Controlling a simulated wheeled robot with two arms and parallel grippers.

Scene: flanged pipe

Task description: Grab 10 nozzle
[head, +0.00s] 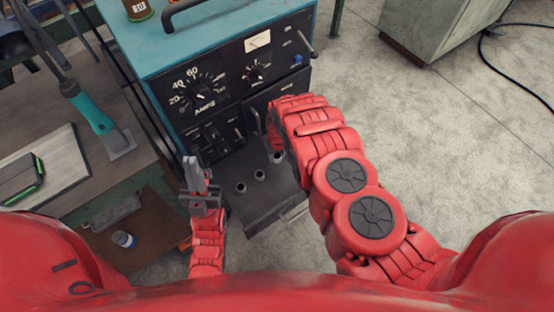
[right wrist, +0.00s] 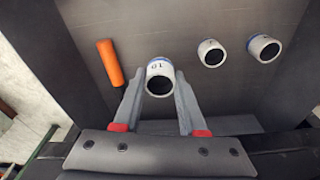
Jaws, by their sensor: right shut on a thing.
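The nozzle with the mark 10 (right wrist: 160,78) is a short whitish tube with a blue band, its mark upside down in the right wrist view. My right gripper (right wrist: 161,92) is shut on it, one finger on each side. In the head view the right gripper (head: 268,139) is over the dark open drawer at the front of the teal machine, partly hidden by its own arm. Two similar nozzles (right wrist: 211,53) (right wrist: 264,48) stand to the right in the wrist view. My left gripper (head: 197,176) points upward left of the drawer, with no thing seen in it.
An orange stick (right wrist: 110,63) lies left of the held nozzle. The teal machine (head: 215,40) with dials rises behind the drawer (head: 262,207). A workbench (head: 90,150) with a teal-handled tool (head: 92,112) is at left. Open floor lies at right.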

